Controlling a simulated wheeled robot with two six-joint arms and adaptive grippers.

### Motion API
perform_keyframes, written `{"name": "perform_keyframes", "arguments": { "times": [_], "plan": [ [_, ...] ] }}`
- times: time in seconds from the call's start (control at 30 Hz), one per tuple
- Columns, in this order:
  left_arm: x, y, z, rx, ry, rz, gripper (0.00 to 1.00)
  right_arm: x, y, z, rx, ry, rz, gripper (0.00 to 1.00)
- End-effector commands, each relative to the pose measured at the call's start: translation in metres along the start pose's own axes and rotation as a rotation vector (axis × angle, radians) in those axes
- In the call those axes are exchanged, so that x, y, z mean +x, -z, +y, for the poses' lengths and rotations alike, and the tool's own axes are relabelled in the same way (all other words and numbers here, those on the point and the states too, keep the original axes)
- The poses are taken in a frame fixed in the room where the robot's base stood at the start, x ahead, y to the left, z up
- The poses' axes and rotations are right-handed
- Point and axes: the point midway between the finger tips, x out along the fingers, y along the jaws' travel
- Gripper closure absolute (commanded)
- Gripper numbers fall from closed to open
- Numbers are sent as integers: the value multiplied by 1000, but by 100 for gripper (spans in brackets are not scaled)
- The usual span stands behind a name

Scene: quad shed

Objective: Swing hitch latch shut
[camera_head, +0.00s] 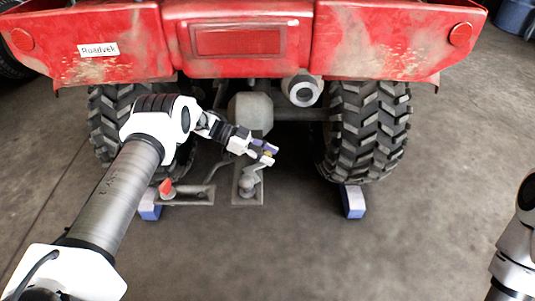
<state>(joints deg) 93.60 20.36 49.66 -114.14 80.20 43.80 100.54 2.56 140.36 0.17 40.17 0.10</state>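The grey hitch (249,190) is low behind the red quad, between its rear tyres. It has an upright plate with a rounded piece on it. A grey bar with a red-tipped lever (166,187) is left of the plate; I cannot tell for certain which part is the latch. My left gripper (267,153) is in front of the hitch's upper part and partly hides it. Its small fingertips are close together, and I cannot tell whether they are open, shut or touching the hitch. Part of my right arm shows at the right edge; its gripper is out of view.
The red quad body (240,40) overhangs the hitch. Treaded tyres (368,130) stand on both sides, with blue and white blocks (353,201) by them. A round exhaust end (302,91) is above right of my gripper. The concrete floor in front is clear.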

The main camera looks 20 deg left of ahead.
Motion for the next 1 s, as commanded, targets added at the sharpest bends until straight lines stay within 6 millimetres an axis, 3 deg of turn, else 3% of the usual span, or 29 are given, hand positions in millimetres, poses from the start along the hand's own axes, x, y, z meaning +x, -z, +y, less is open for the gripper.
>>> {"name": "perform_keyframes", "arguments": {
  "times": [0.37, 0.47, 0.8, 1.0],
  "plan": [
    [-5, 0, 0, 1, 2, -1, 46, 0, 0, 0, 0, 0, -1, 100],
    [-20, 0, -1, 2, 5, -1, 46, 0, 0, 0, 0, 0, 0, 100],
    [-102, -1, -1, 1, 3, -1, 46, 0, 0, 0, 0, 0, 0, 100],
    [-120, 0, 0, -1, -1, -1, 46, 0, 0, 0, 0, 0, 0, 100]
  ]
}}
